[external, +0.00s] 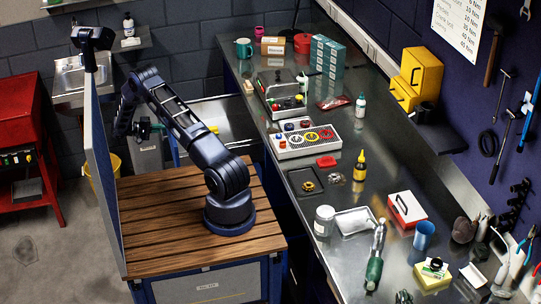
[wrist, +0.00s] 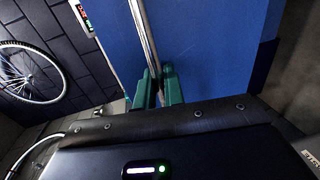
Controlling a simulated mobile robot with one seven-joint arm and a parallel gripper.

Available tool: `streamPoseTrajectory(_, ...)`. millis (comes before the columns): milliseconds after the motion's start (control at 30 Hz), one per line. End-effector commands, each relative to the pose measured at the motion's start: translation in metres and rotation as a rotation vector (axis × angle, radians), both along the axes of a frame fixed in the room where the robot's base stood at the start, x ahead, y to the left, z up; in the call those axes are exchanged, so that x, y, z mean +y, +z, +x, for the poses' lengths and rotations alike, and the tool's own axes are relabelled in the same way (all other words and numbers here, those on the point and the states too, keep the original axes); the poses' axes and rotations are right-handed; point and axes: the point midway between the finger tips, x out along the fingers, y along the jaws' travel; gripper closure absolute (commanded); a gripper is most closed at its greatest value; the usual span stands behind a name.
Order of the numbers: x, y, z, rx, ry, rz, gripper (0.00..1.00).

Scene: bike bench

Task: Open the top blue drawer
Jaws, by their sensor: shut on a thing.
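The top blue drawer stands pulled out from the bench in the external view, its grey metal inside (external: 218,112) showing behind my arm. Its blue front (wrist: 205,45) fills much of the wrist view. A shiny metal bar handle (wrist: 147,35) runs along that front. My gripper (wrist: 158,86) has green fingers, one on each side of the handle, and is shut on it. In the external view my gripper (external: 150,128) is at the drawer's outer left end; the arm partly hides the drawer, and the grip is small there.
A steel bench (external: 350,165) with tools, boxes and bottles runs along the right. My arm's base stands on a wooden-topped cart (external: 165,240) with an upright panel (external: 100,170) at its left. A yellow bucket (external: 103,178) and a red cabinet (external: 30,140) stand further left.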

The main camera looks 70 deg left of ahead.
Motion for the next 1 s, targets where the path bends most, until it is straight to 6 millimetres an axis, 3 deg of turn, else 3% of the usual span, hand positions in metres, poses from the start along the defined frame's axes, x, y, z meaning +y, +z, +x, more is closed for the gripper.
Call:
streamPoseTrajectory(133, 0.000, -0.001, 0.000, 0.001, 0.000, 0.000, 1.00)
streamPoseTrajectory(167, 0.000, -0.001, 0.000, 0.001, 0.001, 0.000, 0.84)
streamPoseTrajectory(200, 0.000, -0.001, 0.000, 0.001, 0.001, 0.000, 0.76)
streamPoseTrajectory(567, 0.000, 0.001, -0.003, 0.001, 0.001, 0.000, 0.75)
streamPoseTrajectory(767, 0.000, 0.005, -0.028, 0.002, 0.002, 0.000, 0.75)
streamPoseTrajectory(1000, 0.000, 0.013, -0.071, 0.001, 0.002, 0.000, 0.75)
